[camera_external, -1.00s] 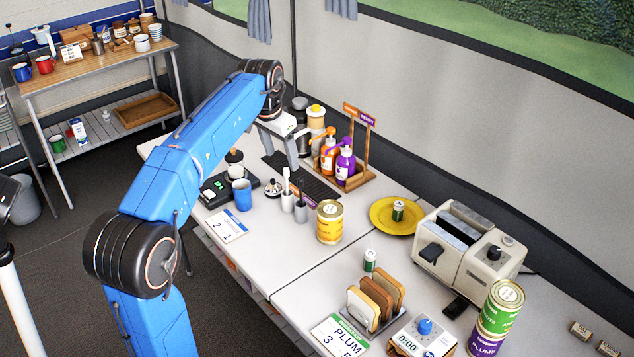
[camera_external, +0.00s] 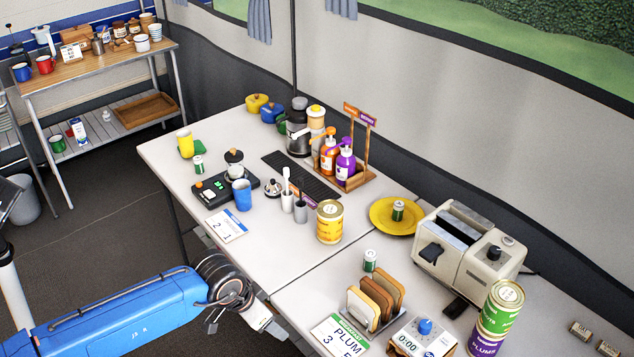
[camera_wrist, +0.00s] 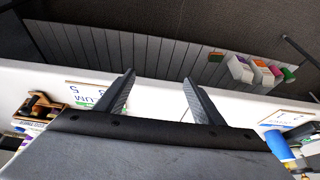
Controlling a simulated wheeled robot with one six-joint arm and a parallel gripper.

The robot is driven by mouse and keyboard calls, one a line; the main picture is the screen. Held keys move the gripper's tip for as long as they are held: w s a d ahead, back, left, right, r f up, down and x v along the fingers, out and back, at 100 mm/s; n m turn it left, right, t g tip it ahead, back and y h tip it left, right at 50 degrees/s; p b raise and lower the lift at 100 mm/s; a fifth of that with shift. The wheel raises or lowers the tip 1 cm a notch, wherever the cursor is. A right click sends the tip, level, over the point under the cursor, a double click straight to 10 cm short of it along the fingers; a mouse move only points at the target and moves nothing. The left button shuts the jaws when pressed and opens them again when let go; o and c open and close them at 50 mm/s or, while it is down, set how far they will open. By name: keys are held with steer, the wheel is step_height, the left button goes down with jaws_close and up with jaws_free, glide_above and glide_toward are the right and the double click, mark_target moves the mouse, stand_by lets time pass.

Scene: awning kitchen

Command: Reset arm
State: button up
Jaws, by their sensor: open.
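My blue arm (camera_external: 120,315) reaches in low from the left in the external view. My gripper (camera_external: 268,326) is at the front edge of the white table (camera_external: 262,262), left of the toast rack. In the wrist view my gripper (camera_wrist: 160,82) shows two dark fingers spread apart with nothing between them. Behind the fingers are the table edge and a grey slatted surface. The external view shows the gripper only small.
A toast rack (camera_external: 374,303), a PLUM card (camera_external: 340,336) and a timer (camera_external: 424,334) stand right of my gripper. A blue mug (camera_external: 242,195), a yellow can (camera_external: 330,222) and a toaster (camera_external: 468,254) are farther back. Dark floor (camera_external: 100,230) lies open left of the table.

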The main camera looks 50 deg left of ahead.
steer(key=s+f, duration=0.1)
steer(key=s+d+f, duration=0.1)
steer(key=f, duration=0.1)
steer(key=shift+s+d+f, duration=0.1)
steer(key=shift+s+f, duration=0.15)
steer(key=shift+s, duration=0.15)
